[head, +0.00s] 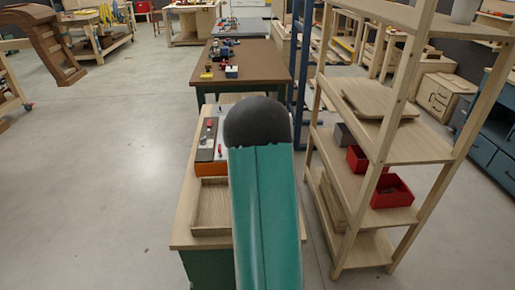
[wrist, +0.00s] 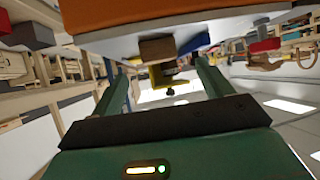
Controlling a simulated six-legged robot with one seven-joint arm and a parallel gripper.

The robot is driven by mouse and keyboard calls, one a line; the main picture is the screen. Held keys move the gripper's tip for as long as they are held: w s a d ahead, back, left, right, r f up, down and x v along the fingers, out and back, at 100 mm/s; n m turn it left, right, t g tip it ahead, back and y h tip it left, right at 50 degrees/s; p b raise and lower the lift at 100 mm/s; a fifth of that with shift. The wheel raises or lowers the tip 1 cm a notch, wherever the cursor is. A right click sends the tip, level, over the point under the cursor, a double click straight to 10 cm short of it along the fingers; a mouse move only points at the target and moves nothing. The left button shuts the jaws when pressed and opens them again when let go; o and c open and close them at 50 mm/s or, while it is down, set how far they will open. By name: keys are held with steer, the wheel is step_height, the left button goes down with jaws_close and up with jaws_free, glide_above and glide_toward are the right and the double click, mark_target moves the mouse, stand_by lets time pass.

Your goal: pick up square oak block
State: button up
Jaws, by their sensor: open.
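In the wrist view, which looks upside down, a small brown block (wrist: 157,48) sits at the edge of a white-edged orange board. It may be the square oak block; its grain is too small to tell. My gripper (wrist: 162,68) is open, its two green fingers either side of the view, with the block between their lines but beyond the tips as far as I can tell. Nothing is held. In the head view my teal arm hides the gripper and part of the bench (head: 180,236); I cannot pick out the oak block there.
A yellow piece (wrist: 168,77) and a blue piece (wrist: 194,43) show close to the brown block. On the bench are an orange-fronted board (head: 210,169) and an empty wooden tray (head: 194,208). A wooden shelf rack (head: 400,145) with red bins stands close on the right; open floor lies left.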

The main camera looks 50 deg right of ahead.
steer(key=shift+x, duration=3.4)
steer(key=shift+d+r, duration=0.1)
steer(key=shift+d, duration=0.05)
steer(key=c, duration=1.2)
